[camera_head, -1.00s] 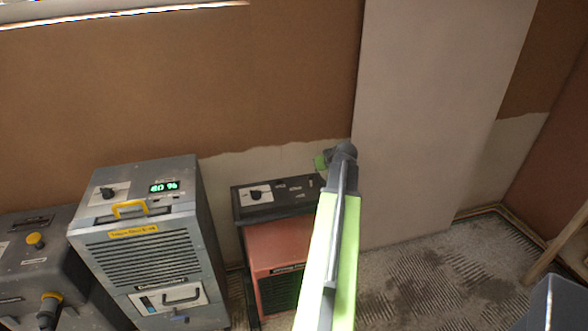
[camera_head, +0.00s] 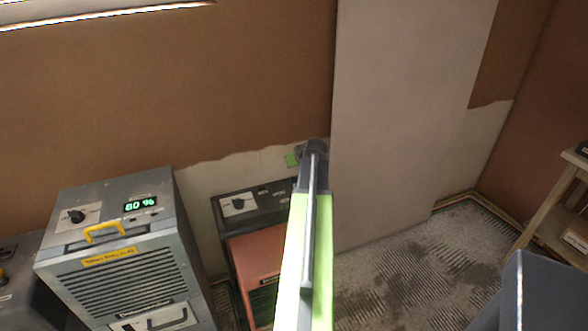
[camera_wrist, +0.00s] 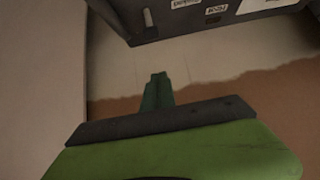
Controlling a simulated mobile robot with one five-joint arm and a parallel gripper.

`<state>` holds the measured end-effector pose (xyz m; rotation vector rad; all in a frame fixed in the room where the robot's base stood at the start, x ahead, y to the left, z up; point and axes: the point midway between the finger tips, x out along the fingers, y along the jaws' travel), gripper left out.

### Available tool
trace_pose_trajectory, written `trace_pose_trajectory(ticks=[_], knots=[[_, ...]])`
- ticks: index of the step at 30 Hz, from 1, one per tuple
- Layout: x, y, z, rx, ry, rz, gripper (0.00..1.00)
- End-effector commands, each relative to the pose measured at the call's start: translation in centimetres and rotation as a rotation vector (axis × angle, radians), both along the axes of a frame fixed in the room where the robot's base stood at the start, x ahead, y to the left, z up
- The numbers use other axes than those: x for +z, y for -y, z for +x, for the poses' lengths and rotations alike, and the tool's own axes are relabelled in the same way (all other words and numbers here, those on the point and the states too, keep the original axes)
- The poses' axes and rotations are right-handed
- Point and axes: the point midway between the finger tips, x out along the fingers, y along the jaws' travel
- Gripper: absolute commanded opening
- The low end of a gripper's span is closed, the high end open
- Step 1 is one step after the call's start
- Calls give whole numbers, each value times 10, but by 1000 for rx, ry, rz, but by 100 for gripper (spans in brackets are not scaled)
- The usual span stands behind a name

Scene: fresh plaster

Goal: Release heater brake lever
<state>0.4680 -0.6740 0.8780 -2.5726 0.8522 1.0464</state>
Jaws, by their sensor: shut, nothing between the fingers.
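The heater (camera_head: 258,258) is a red box with a dark top panel carrying a knob (camera_head: 239,203), and stands against the wall, partly hidden by my arm. In the wrist view, the edge of a dark labelled panel (camera_wrist: 200,22) shows at the top, with a small pale upright piece (camera_wrist: 148,17) on it. I cannot tell whether that piece is a lever; no brake lever is clearly seen. My gripper (camera_head: 291,160) is shut and empty, above and behind the heater's top panel near the wall. Its green fingers (camera_wrist: 157,88) are apart from the panel in the wrist view.
A grey dryer (camera_head: 120,230) with a yellow handle and an "80 %" display stands left of the heater. A pale board (camera_head: 400,110) leans on the wall at right. A wooden shelf (camera_head: 545,215) stands at far right. Rough floor (camera_head: 390,275) lies open between.

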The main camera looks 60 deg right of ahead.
Motion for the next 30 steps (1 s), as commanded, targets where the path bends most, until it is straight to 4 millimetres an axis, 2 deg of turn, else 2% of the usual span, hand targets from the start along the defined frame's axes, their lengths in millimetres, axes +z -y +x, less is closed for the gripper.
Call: trace_pose_trajectory(ticks=[1,10,12,16,25,26,30], knots=[[-15,7,7,0,0,0,0],[-61,32,42,0,0,0,0],[-63,17,26,-1,0,1,0],[-68,9,14,-1,1,1,0],[-67,8,12,1,0,1,0],[-67,0,14,5,0,1,0],[-68,7,11,0,7,-4,0]])
